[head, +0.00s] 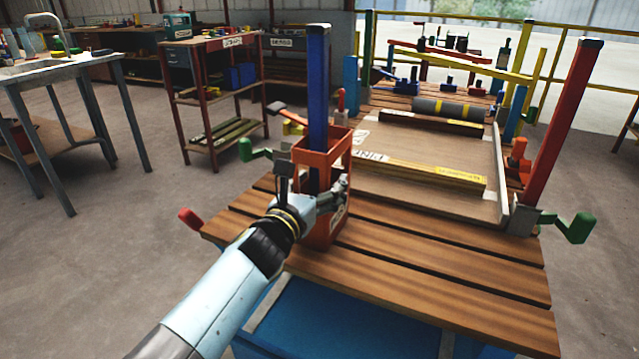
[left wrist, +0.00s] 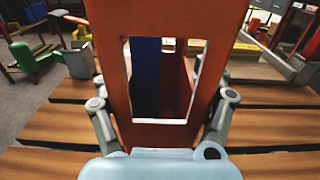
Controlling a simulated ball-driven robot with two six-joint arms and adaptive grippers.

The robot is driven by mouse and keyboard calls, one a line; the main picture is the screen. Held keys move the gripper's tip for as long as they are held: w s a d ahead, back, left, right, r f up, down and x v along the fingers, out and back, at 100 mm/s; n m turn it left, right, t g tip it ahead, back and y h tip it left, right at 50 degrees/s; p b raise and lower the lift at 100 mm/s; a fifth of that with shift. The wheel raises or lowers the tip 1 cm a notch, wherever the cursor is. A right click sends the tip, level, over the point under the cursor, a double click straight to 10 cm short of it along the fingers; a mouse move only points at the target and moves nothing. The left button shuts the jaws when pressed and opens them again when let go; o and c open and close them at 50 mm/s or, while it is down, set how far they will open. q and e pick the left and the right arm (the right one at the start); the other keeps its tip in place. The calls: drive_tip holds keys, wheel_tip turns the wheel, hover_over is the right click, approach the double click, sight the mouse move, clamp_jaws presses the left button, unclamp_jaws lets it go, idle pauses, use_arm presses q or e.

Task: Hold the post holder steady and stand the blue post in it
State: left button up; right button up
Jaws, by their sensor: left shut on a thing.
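The orange-red post holder (head: 322,230) stands upright on the slatted wooden bench top, near its left end. The blue post (head: 318,85) is upright, with its lower part inside the holder and its top well above it. In the left wrist view the blue post (left wrist: 147,75) shows through the window of the holder (left wrist: 112,85), toward its left side. Its bottom end is hidden. My left gripper (head: 312,193) is shut on the holder, one finger on each side. Both fingers also show in the left wrist view (left wrist: 163,102). My right gripper is not in view.
The bench (head: 420,285) has bare slats in front and to the right of the holder. Behind lies a wooden board (head: 420,150) with a yellow-edged bar. A leaning red post (head: 562,125) and a green crank handle (head: 575,228) are at the right.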

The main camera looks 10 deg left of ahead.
use_arm(q)
drive_tip(key=o, duration=1.5)
